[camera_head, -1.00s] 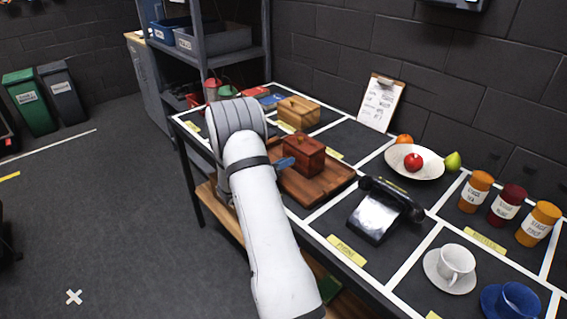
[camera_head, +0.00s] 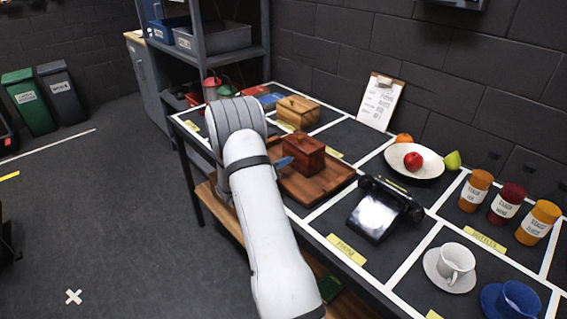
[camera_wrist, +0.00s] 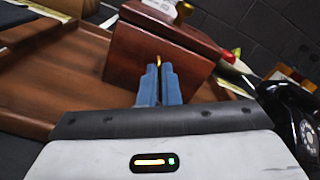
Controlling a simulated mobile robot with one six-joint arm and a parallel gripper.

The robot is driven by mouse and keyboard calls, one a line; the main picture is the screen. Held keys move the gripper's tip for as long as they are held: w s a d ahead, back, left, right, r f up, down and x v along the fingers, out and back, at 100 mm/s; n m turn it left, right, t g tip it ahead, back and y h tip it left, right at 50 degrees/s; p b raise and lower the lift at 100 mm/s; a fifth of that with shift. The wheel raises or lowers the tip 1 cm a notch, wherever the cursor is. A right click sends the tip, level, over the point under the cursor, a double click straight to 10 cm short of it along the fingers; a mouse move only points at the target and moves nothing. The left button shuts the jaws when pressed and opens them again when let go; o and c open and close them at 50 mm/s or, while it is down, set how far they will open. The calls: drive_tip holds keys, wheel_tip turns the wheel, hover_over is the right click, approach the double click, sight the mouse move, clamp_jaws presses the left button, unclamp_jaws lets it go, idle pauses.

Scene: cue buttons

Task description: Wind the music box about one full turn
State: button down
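In the wrist view the box (camera_wrist: 150,55) looks tilted and fills the upper middle. My gripper (camera_head: 287,161) is at the box's near left side. In the wrist view its two blue fingers (camera_wrist: 157,72) are close together, with a small brass piece, apparently the winding key (camera_wrist: 158,61), between their tips. Most of the key is hidden by the fingers.
A black telephone (camera_head: 378,212) stands right of the tray. A lighter wooden box (camera_head: 298,111) sits behind it. A fruit bowl (camera_head: 402,171), several labelled jars and two cups stand farther right. A clipboard (camera_head: 380,101) leans on the wall.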

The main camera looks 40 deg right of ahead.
drive_tip(key=shift+f, duration=0.1)
drive_tip(key=m+b, duration=0.2)
drive_tip(key=shift+f+b, duration=0.15)
drive_tip(key=shift+b, duration=0.25)
drive_tip(key=m+b, duration=0.3)
drive_tip(key=b, duration=0.1)
drive_tip(key=shift+s+m, duration=0.1)
drive_tip(key=shift+m, duration=0.2)
drive_tip(key=m+b, duration=0.3)
drive_tip(key=b, duration=0.1)
drive_tip(key=m+b, duration=0.3)
drive_tip(key=b, duration=0.2)
drive_tip(key=shift+s+f, duration=0.15)
drive_tip(key=shift+f, duration=0.05)
drive_tip(key=m+b, duration=0.6)
drive_tip(key=b, duration=0.4)
drive_tip(key=shift+s+f+m, duration=0.1)
drive_tip(key=shift+m, duration=0.2)
drive_tip(key=m+b, duration=0.3)
drive_tip(key=b, duration=0.3)
drive_tip(key=shift+m, duration=0.4)
drive_tip(key=shift+r+m+b, duration=0.2)
drive_tip(key=shift+m+b, duration=0.3)
drive_tip(key=shift+b, duration=0.3)
drive_tip(key=shift+r, duration=0.1)
